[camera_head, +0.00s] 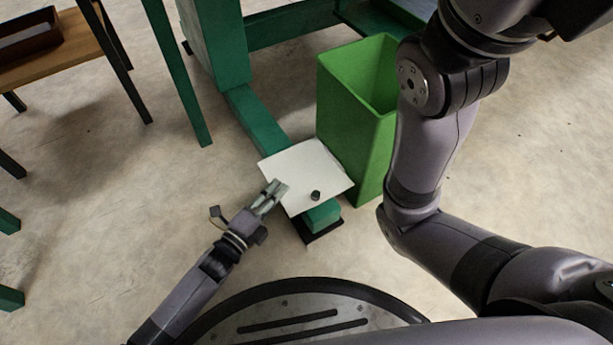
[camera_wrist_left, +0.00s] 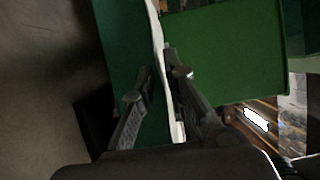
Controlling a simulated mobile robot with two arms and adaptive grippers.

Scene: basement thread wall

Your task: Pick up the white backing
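The white backing (camera_head: 308,167) is a thin, flat white panel above the end of a green foot beside the green bin. In the left wrist view the white backing (camera_wrist_left: 155,25) shows edge-on as a narrow strip. My left gripper (camera_head: 274,188) is at its left edge. In the wrist view the gripper (camera_wrist_left: 157,84) has its fingers apart, one on each side of the strip, with a gap at the left finger. Whether the right finger touches it I cannot tell. My right gripper is not in view; only its arm shows.
A small dark knob (camera_head: 315,196) shows on the white backing. The open green bin (camera_head: 350,125) stands close on its right. A green frame (camera_head: 216,50) stands behind, and a wooden bench (camera_head: 75,45) is at upper left. Bare floor lies to the left.

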